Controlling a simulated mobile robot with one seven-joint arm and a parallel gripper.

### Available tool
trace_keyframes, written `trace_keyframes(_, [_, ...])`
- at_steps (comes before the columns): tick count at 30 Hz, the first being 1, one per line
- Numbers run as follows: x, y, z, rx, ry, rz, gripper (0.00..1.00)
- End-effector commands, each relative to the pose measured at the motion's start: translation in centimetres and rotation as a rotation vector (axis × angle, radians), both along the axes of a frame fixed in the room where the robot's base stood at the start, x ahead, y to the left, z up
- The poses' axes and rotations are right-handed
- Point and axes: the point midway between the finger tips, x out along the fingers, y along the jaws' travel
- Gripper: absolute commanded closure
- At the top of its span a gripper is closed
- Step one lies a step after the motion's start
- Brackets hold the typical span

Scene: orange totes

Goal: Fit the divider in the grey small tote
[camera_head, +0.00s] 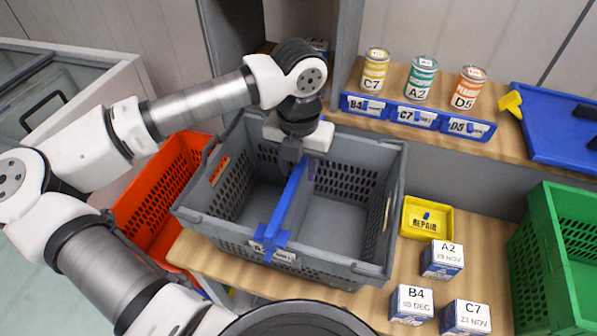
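The grey small tote (342,268) stands on the wooden bench in the middle of the view, with slotted walls and an open top. The blue divider (286,207) runs across its inside from front to back. Its near end, with a wider blue bracket, lies at the tote's front rim. Its far end is hidden below my gripper. My gripper (298,168) points down over the back part of the tote, with its dark fingers at the divider's far part. Whether the fingers are closed on the divider cannot be told.
An orange tote (150,215) is at left, a green crate (545,250) at right. A yellow REPAIR tray (427,218) and labelled boxes A2 (442,260), B4 (411,304) and C7 (466,318) sit right of the grey tote. Cans stand on the back shelf (510,125).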

Motion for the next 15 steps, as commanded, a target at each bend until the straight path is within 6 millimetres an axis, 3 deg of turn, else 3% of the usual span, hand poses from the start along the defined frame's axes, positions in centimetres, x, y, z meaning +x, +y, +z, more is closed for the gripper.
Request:
trace_keyframes(9, [0.0, 0.0, 6.8, 0.002, -0.001, -0.001, 0.62])
trace_keyframes(15, [0.0, 0.0, 9.0, 0.003, 0.001, 0.0, 0.62])
